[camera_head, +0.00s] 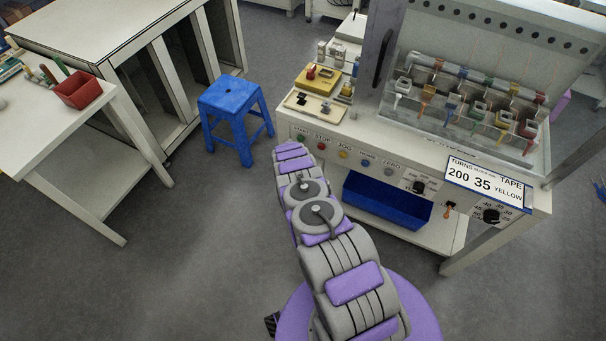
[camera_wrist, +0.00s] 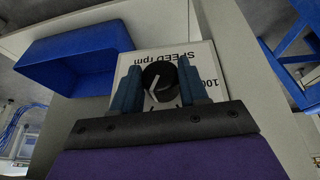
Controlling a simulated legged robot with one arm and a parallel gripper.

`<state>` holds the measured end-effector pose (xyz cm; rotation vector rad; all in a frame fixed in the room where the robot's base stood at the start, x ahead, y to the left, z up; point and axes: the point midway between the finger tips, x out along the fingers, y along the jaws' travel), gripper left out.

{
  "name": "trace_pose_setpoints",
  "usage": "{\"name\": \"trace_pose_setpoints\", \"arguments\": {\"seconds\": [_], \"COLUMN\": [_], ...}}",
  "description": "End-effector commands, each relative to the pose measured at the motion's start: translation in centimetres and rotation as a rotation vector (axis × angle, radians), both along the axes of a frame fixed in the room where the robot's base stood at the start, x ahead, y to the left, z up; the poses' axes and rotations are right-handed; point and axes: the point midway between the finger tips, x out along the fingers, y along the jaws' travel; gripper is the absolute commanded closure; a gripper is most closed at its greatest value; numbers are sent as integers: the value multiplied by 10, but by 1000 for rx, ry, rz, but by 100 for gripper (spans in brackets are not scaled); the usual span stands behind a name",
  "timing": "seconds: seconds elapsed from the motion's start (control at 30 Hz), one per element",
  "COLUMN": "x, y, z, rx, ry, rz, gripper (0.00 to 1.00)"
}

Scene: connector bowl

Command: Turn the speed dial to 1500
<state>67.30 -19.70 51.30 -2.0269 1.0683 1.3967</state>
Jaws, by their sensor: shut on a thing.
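The speed dial (camera_wrist: 160,78) is a round black knob with a light pointer line. It sits on a white plate (camera_wrist: 186,57) printed "SPEED rpm", which appears upside down in the wrist view. A number starting "100" shows at the plate's right side, partly hidden by a finger; the 1500 mark cannot be made out. My gripper (camera_wrist: 156,74) has its two blue fingers on either side of the knob, shut on it. In the head view my arm covers the gripper and this dial at the console's left end.
A blue stool (camera_head: 230,97) stands left of my arm. Coloured buttons (camera_head: 322,146) line the console front, with another black knob (camera_head: 417,186) further right. Open floor lies left of my arm.

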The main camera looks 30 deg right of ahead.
Motion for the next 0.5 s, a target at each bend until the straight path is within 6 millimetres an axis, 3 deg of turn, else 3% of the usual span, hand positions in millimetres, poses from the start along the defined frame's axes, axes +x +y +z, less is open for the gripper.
{"name": "trace_pose_setpoints", "arguments": {"seconds": [0.5], "x": [2], "y": [3], "z": [-1], "rx": [-93], "ry": [121], "rz": [0], "gripper": [87]}}
